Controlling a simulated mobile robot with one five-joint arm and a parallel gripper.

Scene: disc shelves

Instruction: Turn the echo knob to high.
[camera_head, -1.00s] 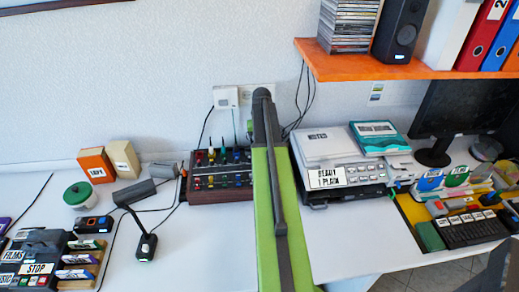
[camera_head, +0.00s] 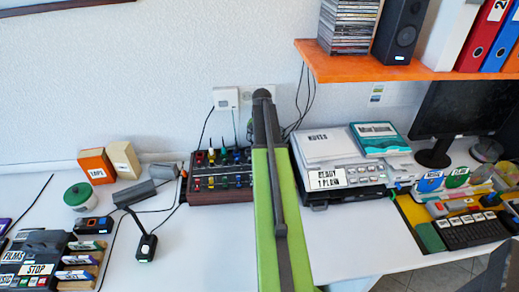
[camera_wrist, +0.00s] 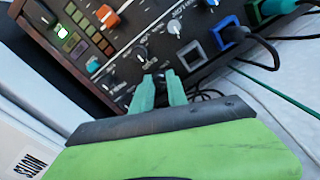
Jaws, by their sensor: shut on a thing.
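In the wrist view, my gripper (camera_wrist: 160,88) has two green fingers reaching onto a black control panel (camera_wrist: 118,48). They are closed around a small dark knob (camera_wrist: 160,77), mostly hidden between the fingertips. Other dark knobs, one at the upper left (camera_wrist: 139,53), and a pale knob (camera_wrist: 174,27) sit nearby. In the head view, a wood-sided unit with coloured knobs (camera_head: 215,183) is partly behind my green arm, which hides my gripper.
In the wrist view, an orange slider cap (camera_wrist: 107,16) and blue plug (camera_wrist: 232,36) with cables are close by. In the head view, a desk microphone (camera_head: 145,246) stands left, a grey machine (camera_head: 325,147) right, and an orange shelf (camera_head: 350,68) above. White table is clear in front.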

